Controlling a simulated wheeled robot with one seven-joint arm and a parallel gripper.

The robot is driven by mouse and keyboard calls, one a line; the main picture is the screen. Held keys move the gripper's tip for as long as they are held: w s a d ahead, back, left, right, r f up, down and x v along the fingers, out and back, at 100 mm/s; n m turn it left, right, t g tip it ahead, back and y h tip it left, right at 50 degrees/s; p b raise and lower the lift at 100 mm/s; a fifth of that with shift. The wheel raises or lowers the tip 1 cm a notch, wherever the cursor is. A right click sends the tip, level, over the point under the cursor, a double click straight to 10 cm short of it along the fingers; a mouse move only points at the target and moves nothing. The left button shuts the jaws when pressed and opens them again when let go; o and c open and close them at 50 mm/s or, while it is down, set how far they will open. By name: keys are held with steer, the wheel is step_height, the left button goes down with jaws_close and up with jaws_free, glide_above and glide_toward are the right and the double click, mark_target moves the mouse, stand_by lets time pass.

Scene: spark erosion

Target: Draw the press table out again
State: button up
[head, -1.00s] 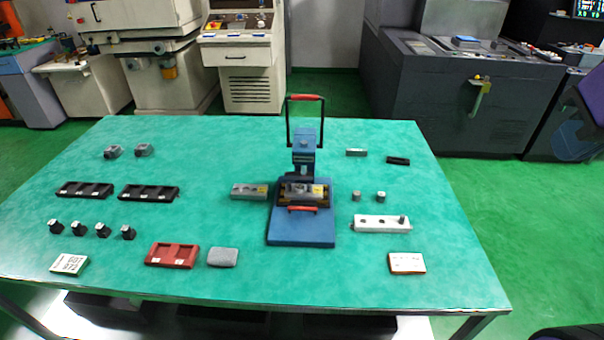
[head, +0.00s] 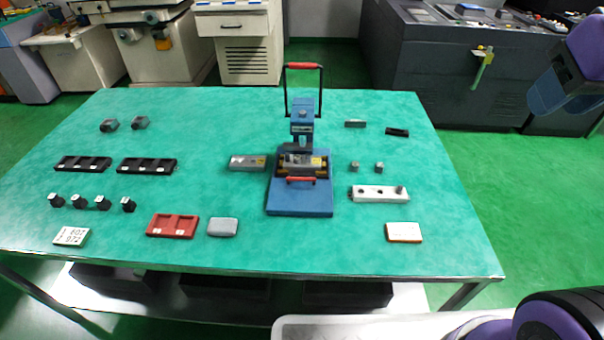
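A blue press (head: 302,125) stands on the green table with its black lever frame and red top bar (head: 303,66) raised. Its sliding table (head: 303,166) sits on the blue base plate (head: 300,203), under or just in front of the press head; how far in it is I cannot tell exactly. A grey metal block with a yellowish mark lies on the sliding table. The table's red handle (head: 300,180) faces the front. My gripper is not in view; only purple and dark parts of my arm show at the right edge.
A similar metal block (head: 248,163) lies just left of the press. Right of it are two small cylinders, a white holed bar (head: 379,194) and a white card (head: 403,232). A red tray (head: 172,225) and grey pad (head: 222,227) lie front left. The green table (head: 340,245) is clear before the press.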

steer(key=w+a+f+n+g, duration=0.15)
steer(key=w+a+n, duration=0.25)
steer(key=w, duration=0.8)
steer(key=n+g, duration=0.2)
steer(key=n, duration=1.1)
glide_above(304, 178)
steer(key=s, duration=0.2)
step_height(304, 178, down, 34)
steer(key=shift+t, duration=0.25)
steer(key=f, duration=0.3)
steer(key=w+f, duration=0.1)
steer(key=f, duration=0.2)
steer(key=w+f, duration=0.1)
steer(key=f, duration=0.3)
steer(key=shift+s, duration=0.1)
jaws_close()
